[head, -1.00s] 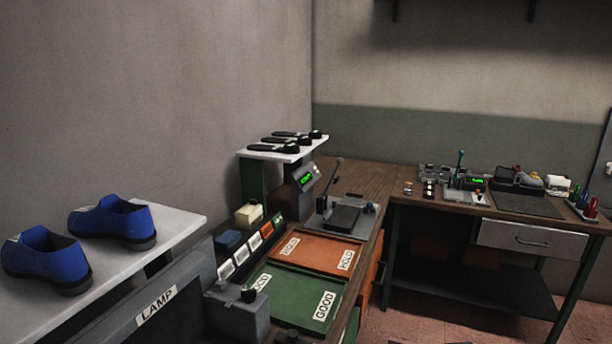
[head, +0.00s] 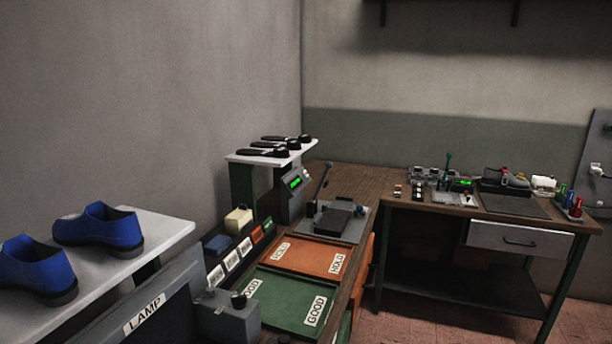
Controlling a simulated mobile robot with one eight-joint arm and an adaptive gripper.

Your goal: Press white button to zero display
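A grey box with a lit green display (head: 295,183) stands at the back of the left bench, beside a press with a raised lever (head: 322,180). Small marks show on the box's face, but I cannot make out a white button or the digits. A second lit green display (head: 462,185) sits on the far bench on the right, beside a small device with a green-topped lever; its buttons are too small to tell. My gripper does not show in the head view.
An orange tray (head: 306,259) and a green GOOD tray (head: 277,313) lie on the left bench. A LAMP panel (head: 150,310) and a white shelf (head: 172,235) with blue shoes (head: 103,228) are nearer left. A white rack (head: 268,156) holds dark parts. Floor (head: 420,322) shows clear at lower right.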

